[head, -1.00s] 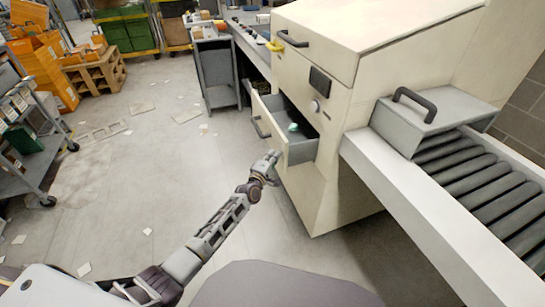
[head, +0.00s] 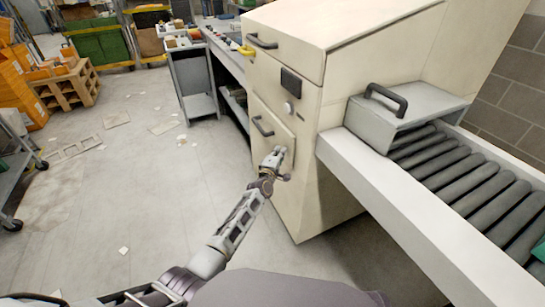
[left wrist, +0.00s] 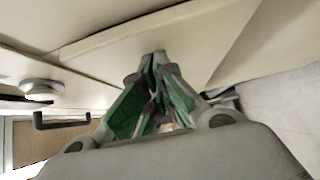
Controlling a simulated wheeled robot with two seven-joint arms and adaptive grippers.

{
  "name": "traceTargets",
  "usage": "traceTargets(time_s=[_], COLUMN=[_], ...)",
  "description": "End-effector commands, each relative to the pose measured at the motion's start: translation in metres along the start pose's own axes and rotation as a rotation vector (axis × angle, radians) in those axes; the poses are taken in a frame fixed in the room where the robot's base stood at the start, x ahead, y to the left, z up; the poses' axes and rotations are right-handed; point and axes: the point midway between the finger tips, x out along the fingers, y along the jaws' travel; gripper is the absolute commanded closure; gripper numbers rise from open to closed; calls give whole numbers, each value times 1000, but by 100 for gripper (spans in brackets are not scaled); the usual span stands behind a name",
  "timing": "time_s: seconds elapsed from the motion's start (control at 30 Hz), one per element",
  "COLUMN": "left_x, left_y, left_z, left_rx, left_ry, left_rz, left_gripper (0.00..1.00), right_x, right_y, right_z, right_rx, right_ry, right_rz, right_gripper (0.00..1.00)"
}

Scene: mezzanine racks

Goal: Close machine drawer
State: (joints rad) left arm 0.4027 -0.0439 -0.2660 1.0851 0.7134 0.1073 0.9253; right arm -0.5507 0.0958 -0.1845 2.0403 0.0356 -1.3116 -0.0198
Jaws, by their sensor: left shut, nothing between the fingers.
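The cream machine (head: 345,90) stands right of centre in the head view. Its drawer front (head: 271,130) is in line with the machine's face, with no open gap showing. The drawer has a dark bar handle (head: 262,126). My left gripper (head: 280,151) is shut and empty, its tips at the lower right part of the drawer front. In the left wrist view the closed fingers (left wrist: 158,58) point at the cream panel and seem to touch it. The drawer's inside is hidden. My right gripper is not in view.
A roller conveyor (head: 460,180) with a grey hooded box (head: 405,112) runs out to the right of the machine. A workbench (head: 225,60) and grey cart (head: 195,80) stand behind. Floor to the left is open, with scattered papers and a wooden pallet (head: 67,88).

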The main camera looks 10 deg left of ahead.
Motion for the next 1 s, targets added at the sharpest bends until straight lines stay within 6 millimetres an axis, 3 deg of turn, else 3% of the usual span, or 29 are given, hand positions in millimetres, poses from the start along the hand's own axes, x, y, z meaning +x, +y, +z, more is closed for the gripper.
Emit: traceTargets(time_s=[0.3, 1.0], left_x=[12, 13], left_y=[0, 3], left_z=[12, 15], left_rx=[1, 0], left_ry=[0, -4], left_rz=[-1, 3], left_gripper=[100, 100], right_x=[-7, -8], right_y=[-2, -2], right_z=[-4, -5], right_rx=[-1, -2], right_ry=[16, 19], right_rz=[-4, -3], right_gripper=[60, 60])
